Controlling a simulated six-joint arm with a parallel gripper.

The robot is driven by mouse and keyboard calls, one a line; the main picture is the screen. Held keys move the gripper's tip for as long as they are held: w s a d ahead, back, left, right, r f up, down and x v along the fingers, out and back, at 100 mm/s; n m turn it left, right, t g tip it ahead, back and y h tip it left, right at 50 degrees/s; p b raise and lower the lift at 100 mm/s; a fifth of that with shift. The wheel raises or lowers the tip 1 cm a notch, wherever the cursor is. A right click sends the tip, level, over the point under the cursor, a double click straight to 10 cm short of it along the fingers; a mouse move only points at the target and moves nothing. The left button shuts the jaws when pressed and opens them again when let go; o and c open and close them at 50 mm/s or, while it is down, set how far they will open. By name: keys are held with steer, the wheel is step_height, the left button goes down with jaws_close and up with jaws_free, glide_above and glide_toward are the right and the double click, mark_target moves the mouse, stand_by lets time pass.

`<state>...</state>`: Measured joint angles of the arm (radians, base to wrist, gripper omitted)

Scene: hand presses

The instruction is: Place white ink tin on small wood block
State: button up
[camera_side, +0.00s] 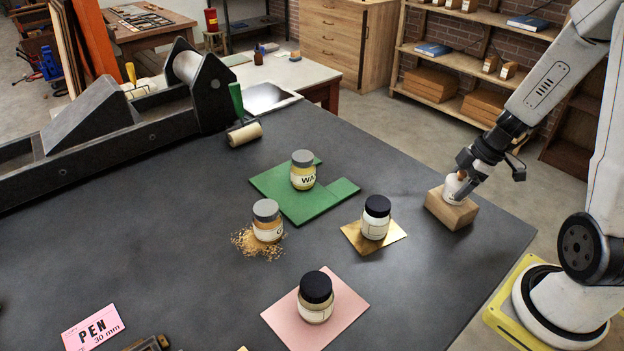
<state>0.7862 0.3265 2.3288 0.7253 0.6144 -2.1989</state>
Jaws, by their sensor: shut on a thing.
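The small wood block (452,209) lies on the dark table near its right edge. The white ink tin (454,187) is at the top of the block, and its base appears to touch the block's upper face. My gripper (460,187) comes down from the upper right and is shut on the tin. The fingers hide the right side and part of the top of the tin. Whether the tin bears fully on the block cannot be told.
Jars stand on a gold plate (399,236), a pink sheet (350,308), a green mat (277,185) and in crumbs (239,244). A roller (244,134) and a press (120,130) are at the back left. A pink PEN card (92,329) lies at front left.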

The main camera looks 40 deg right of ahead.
steer(key=shift+f, duration=0.15)
steer(key=o, duration=1.3)
steer(key=shift+o, duration=0.2)
steer(key=shift+r, duration=0.2)
steer(key=v, duration=1.2)
